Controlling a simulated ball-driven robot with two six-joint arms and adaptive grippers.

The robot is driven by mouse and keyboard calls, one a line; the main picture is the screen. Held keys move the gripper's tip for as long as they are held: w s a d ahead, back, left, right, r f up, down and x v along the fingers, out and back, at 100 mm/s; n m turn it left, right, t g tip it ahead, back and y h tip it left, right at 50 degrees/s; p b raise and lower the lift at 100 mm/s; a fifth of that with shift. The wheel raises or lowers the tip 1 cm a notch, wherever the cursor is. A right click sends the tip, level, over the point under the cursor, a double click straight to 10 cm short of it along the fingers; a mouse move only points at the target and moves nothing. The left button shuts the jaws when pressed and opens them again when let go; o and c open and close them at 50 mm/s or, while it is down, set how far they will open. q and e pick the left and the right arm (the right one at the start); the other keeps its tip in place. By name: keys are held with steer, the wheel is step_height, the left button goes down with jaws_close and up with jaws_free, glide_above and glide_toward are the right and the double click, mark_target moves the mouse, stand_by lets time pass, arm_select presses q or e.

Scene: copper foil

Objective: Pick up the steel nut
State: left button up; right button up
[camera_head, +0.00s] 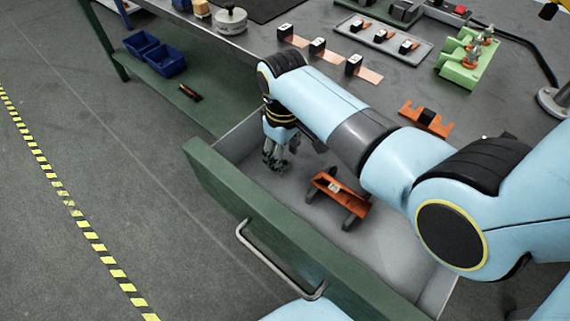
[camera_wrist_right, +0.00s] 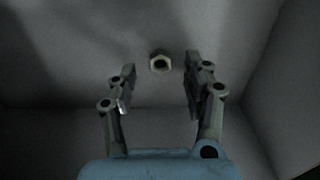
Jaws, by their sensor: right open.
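The steel nut (camera_wrist_right: 160,63) lies on the floor of the open drawer, in the right wrist view. It shows just beyond and between the two fingertips, a little nearer the right finger. My right gripper (camera_wrist_right: 157,88) is open and empty, pointing down at the nut, with a gap between fingers and nut. In the head view my right gripper (camera_head: 274,163) reaches down inside the drawer (camera_head: 215,182) at its left end; the nut cannot be made out there. My left gripper is not in view.
An orange holder with dark feet (camera_head: 338,192) lies in the drawer to the right of my gripper. The drawer walls enclose the gripper closely. Above, the bench carries copper strips with black blocks (camera_head: 318,47), a grey tray (camera_head: 384,40) and a green fixture (camera_head: 466,59).

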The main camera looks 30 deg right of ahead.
steer(key=shift+f, duration=0.75)
jaws_close()
steer(key=shift+r, duration=0.1)
